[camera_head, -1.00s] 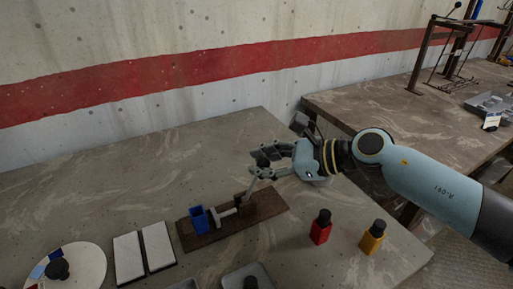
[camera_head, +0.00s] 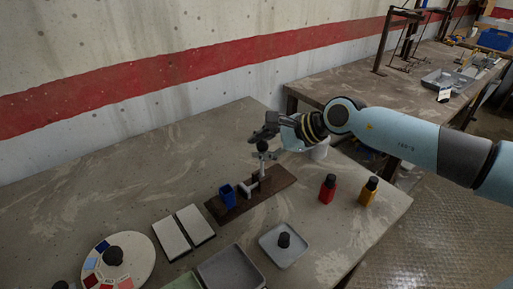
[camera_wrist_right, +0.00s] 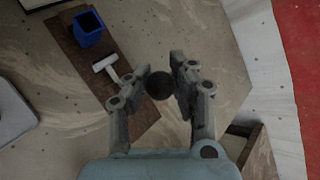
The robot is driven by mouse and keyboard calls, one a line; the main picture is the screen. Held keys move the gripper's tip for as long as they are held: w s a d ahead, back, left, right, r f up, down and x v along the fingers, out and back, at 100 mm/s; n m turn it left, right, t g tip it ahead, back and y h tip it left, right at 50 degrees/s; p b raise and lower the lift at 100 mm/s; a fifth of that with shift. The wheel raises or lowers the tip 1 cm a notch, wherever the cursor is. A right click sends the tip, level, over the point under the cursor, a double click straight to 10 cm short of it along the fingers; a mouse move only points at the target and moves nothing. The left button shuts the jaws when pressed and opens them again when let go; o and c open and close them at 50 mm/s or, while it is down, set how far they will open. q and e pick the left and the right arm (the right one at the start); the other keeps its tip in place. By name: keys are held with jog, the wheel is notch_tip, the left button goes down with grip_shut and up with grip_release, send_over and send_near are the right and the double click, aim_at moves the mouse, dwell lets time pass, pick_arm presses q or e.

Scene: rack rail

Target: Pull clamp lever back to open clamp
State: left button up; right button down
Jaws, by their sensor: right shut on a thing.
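The clamp (camera_head: 250,187) is mounted on a brown board (camera_head: 282,180) on the near table. Its lever (camera_head: 262,168) stands roughly upright in the head view. A light clamp arm (camera_wrist_right: 105,63) points toward a blue open-topped block (camera_head: 228,195), which also shows in the wrist view (camera_wrist_right: 88,28). My right gripper (camera_head: 264,138) is at the lever's top. The knob hides the lever shaft there. My left gripper is out of view.
Pale plates (camera_head: 171,238), grey trays (camera_head: 285,257) and a round disc (camera_head: 140,251) lie in front. The table behind the board is clear.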

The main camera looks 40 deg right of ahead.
jog(key=c, duration=1.5)
grip_release()
jog(key=o, duration=0.5)
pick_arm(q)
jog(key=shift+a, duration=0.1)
pick_arm(e)
jog(key=v, duration=0.6)
jog(key=shift+s+d+r, duration=0.15)
jog(key=shift+s+d, duration=0.05)
jog(key=shift+s, duration=0.15)
jog(key=shift+s+r, duration=0.25)
jog(key=shift+r, duration=0.1)
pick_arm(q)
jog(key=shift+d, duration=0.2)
